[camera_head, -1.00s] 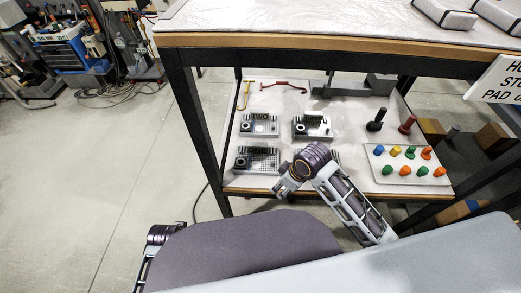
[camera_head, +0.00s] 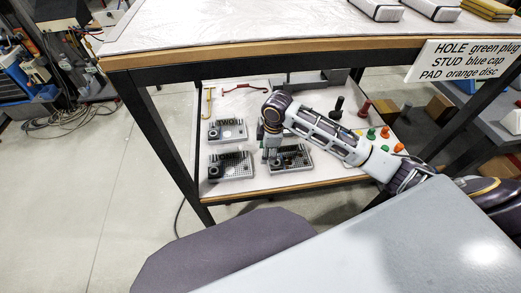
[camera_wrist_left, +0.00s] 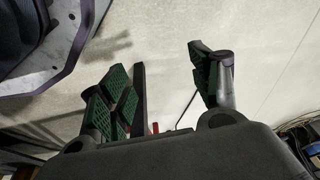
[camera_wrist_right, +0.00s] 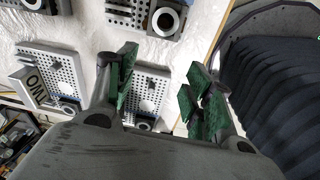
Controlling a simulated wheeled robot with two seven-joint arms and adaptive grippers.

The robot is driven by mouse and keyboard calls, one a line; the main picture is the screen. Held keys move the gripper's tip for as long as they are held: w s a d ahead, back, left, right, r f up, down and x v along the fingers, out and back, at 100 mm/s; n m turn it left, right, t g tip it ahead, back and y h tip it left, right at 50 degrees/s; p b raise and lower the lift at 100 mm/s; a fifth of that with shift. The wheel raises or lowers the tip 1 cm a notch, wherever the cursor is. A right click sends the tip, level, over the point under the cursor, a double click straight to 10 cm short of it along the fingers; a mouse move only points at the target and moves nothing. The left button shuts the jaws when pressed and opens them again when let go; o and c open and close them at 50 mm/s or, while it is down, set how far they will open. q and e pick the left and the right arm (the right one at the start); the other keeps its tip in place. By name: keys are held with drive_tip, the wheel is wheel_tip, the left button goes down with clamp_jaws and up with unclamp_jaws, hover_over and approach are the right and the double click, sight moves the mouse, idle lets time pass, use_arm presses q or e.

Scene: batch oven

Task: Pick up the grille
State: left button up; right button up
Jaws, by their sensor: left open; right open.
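On the lower shelf are several grey fixture blocks with perforated, grille-like faces: one marked TWO (camera_head: 228,131), one at front left (camera_head: 231,166) and one at front right (camera_head: 294,160). I cannot tell which part is the grille. My right gripper (camera_head: 271,152) points down just beside the front right block and partly hides it. In the right wrist view my right gripper (camera_wrist_right: 160,94) is open and empty, with a perforated plate (camera_wrist_right: 150,96) between and beyond its fingers. My left gripper (camera_wrist_left: 165,82) is open and empty over floor, outside the head view.
The upper table edge (camera_head: 250,48) overhangs the shelf (camera_head: 300,183). A black peg (camera_head: 337,108), a red peg (camera_head: 364,109) and coloured pegs stand at right, partly behind my arm. A sign (camera_head: 468,62) hangs at upper right. Table legs (camera_head: 160,140) bound the shelf.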

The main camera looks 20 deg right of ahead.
use_arm(q)
drive_tip(key=s+a+f, duration=0.2)
drive_tip(key=s+f, duration=0.4)
drive_tip(key=f, duration=0.3)
drive_tip(key=shift+s+f, duration=0.15)
drive_tip(key=shift+s, duration=0.15)
use_arm(e)
wheel_tip(320, 180, up, 7)
drive_tip(key=n, duration=0.1)
hover_over(286, 143)
drive_tip(key=shift+f+g+h, duration=0.15)
drive_tip(key=shift+g+h, duration=0.25)
wheel_tip(286, 143, down, 7)
drive_tip(key=shift+f+b, duration=0.1)
drive_tip(key=shift+b, duration=0.55)
drive_tip(key=shift+f, duration=0.6)
use_arm(q)
drive_tip(key=shift+g, duration=0.3)
drive_tip(key=w+d+r, duration=0.2)
drive_tip(key=r, duration=0.1)
drive_tip(key=shift+w+d, duration=0.1)
drive_tip(key=shift+w, duration=0.15)
use_arm(e)
drive_tip(key=shift+f, duration=0.15)
use_arm(q)
drive_tip(key=shift+f, duration=0.1)
